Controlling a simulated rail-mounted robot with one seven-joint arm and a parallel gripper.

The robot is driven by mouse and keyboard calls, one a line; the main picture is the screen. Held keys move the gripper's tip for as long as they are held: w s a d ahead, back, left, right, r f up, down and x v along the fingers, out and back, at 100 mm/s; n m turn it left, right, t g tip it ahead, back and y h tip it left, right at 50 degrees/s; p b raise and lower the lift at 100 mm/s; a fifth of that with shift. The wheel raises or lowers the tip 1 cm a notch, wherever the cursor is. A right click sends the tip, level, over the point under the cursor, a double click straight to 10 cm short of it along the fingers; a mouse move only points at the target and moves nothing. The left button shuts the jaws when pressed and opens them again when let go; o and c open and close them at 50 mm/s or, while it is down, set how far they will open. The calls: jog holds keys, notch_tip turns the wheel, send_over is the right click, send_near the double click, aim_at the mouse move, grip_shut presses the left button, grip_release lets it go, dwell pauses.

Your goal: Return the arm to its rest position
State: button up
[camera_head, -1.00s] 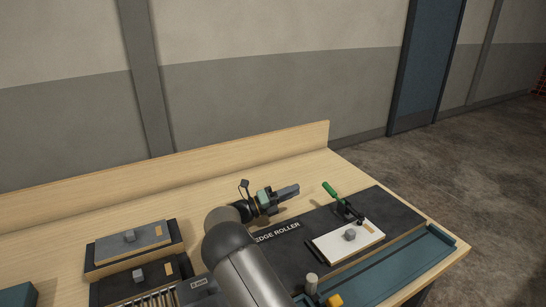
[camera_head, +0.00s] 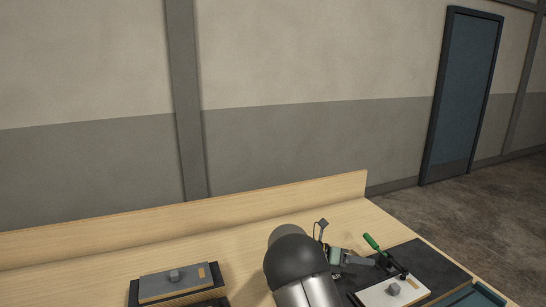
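My arm (camera_head: 298,275) rises from the bottom edge in the head view, its dark rounded joint over the wooden bench. My gripper (camera_head: 360,260) shows small beyond it, above the dark mat, with its fingers toward the right. The fingers look close together, but the view is too small to tell whether they are open or shut. Part of the wrist is hidden behind my arm.
A green-handled clamp (camera_head: 372,243) stands close to the right of my gripper. A white plate (camera_head: 378,297) with a grey knob lies below it on the dark mat (camera_head: 432,270). A grey panel (camera_head: 160,285) lies at left. The bench's raised back edge (camera_head: 130,233) runs behind.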

jog(key=s+d+m+g+y, duration=0.1)
jog(key=s+m, duration=0.1)
jog(key=s, duration=0.1)
jog(key=s+d+r+m+y, duration=0.1)
jog(key=s+m, duration=0.1)
jog(key=s, duration=0.1)
jog(key=s+d+m+g+y+p, duration=0.1)
jog(key=s+d+y, duration=0.1)
jog(key=shift+s+d+r+m+g, duration=0.1)
jog(key=shift+s+r+m+g, duration=0.2)
jog(key=shift+s+r+m, duration=0.1)
jog(key=s+a+r+m+y, duration=0.1)
jog(key=s+a+m+y, duration=0.2)
jog(key=s+m+y, duration=0.5)
jog(key=s+a+r+m+y, duration=0.1)
jog(key=s+a+m, duration=0.3)
jog(key=s, duration=0.8)
jog(key=s+a+f+m+t+y+b, duration=0.2)
jog(key=s+a+m+t+y, duration=0.1)
jog(key=s+a+m+t, duration=0.2)
jog(key=s+a+m, duration=0.1)
jog(key=a, duration=0.1)
jog(key=shift+s+a+f+m+b, duration=0.3)
jog(key=shift+a+f+m+b, duration=0.05)
jog(key=shift+m, duration=0.05)
